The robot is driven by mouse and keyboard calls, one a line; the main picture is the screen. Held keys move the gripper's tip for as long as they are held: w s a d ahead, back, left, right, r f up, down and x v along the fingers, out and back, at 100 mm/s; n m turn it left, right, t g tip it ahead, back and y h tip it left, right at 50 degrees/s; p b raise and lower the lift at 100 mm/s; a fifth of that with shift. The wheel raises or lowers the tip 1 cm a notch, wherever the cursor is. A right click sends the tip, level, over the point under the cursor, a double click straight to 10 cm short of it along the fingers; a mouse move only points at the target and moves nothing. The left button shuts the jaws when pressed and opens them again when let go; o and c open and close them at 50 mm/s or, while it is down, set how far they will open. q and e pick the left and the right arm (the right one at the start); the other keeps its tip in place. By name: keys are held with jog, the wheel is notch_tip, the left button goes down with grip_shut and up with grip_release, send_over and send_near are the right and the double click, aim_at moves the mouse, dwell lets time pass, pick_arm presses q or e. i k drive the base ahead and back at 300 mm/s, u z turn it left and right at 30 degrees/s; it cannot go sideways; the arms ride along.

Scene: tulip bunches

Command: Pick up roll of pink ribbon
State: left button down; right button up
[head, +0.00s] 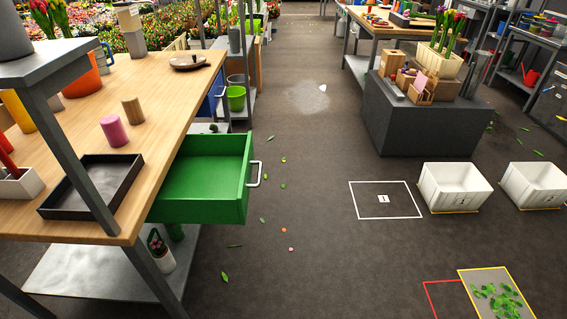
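A pink roll (114,130), which looks like the pink ribbon, stands upright on the wooden workbench (172,92) at the left of the head view. A brown roll (133,110) stands just behind it to the right, apart from it. Neither of my grippers shows in this view.
A black tray (62,206) lies in front of the pink roll. A grey shelf post crosses the bench's near left. An open green drawer (205,211) juts into the aisle from the bench's right side. The floor beyond it is mostly clear, with white crates (452,198) at right.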

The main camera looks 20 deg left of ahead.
aim_at(112, 126)
jog(key=u, duration=0.4)
jog(key=i, duration=0.85)
jog(key=u, duration=0.85)
